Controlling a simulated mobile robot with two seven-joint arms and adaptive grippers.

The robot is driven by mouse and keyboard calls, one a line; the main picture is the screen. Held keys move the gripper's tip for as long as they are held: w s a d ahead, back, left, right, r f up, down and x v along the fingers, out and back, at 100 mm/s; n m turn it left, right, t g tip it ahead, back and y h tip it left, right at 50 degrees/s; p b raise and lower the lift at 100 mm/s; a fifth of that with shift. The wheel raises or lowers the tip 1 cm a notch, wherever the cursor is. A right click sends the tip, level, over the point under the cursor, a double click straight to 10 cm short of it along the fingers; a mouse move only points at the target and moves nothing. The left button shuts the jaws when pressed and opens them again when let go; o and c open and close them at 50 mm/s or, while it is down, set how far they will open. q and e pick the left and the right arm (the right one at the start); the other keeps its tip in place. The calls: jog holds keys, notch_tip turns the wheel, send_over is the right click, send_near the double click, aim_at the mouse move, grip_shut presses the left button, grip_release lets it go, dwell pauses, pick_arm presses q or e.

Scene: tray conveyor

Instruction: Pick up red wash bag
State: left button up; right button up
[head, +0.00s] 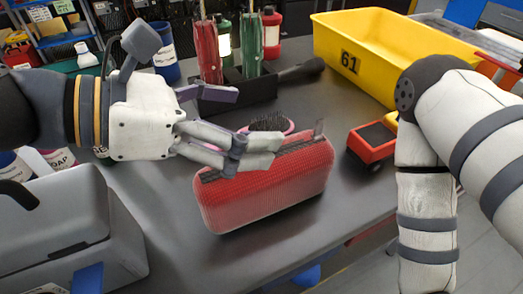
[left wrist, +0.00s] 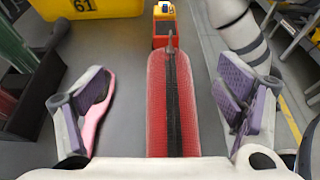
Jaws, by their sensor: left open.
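The red wash bag (head: 270,185) stands upright on the grey table near its front edge. It has a dark zip along its top and a small pull tab at its far end. In the left wrist view the bag (left wrist: 158,100) lies lengthwise between the two fingers. My left gripper (head: 255,150) is open and above the bag, with one finger on each side of it in the left wrist view (left wrist: 165,108). I cannot tell whether a finger touches the bag. My right arm (head: 427,200) shows at the right, but its gripper is out of view.
A pink-rimmed hairbrush (head: 270,124) lies just behind the bag. A red toy truck (head: 372,142) stands to the right. A yellow bin (head: 390,50) marked 61 and a dark caddy (head: 235,92) stand behind. A grey toolbox (head: 60,225) is at the front left.

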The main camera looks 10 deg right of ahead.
aim_at(314, 135)
pick_arm(q)
jog(key=d+f, duration=0.1)
jog(key=d, duration=0.1)
jog(key=d+f+b, duration=0.1)
jog(key=shift+d, duration=0.35)
jog(key=x, duration=0.6)
jog(key=shift+s+d+f+b, duration=0.1)
jog(key=shift+s+f+b, duration=0.1)
jog(key=shift+f+b, duration=0.25)
jog(key=shift+w+d, duration=0.1)
jog(key=shift+d, duration=0.05)
jog(key=shift+c, duration=0.2)
pick_arm(e)
jog(key=shift+g, duration=0.6)
jog(key=s+f, duration=0.2)
jog(key=s, duration=0.1)
jog(key=shift+s+f, duration=0.2)
pick_arm(q)
grip_shut()
jog(key=shift+r, duration=0.2)
pick_arm(e)
jog(key=shift+w+r, duration=0.1)
